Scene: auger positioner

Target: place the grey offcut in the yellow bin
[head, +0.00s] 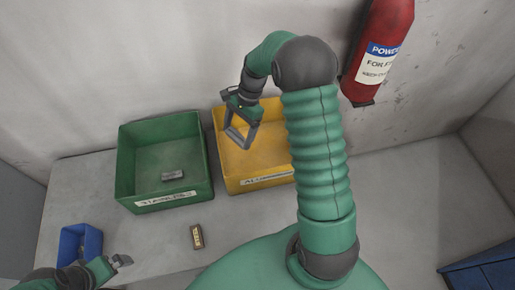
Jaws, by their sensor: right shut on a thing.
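My right gripper (240,139) hangs over the yellow bin (266,182), near its back left side. It is shut on a slim grey piece, which looks like the grey offcut (237,139); the fingers hide part of it. The yellow bin stands on the bench against the wall and has a white label on its front; my right arm covers its right side.
A green bin (126,165) stands left of the yellow bin, with a grey block (172,175) inside. A small brownish block (197,237) lies on the bench (80,190) in front. A blue bin (94,243) is at the left. A red extinguisher (381,40) hangs on the wall.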

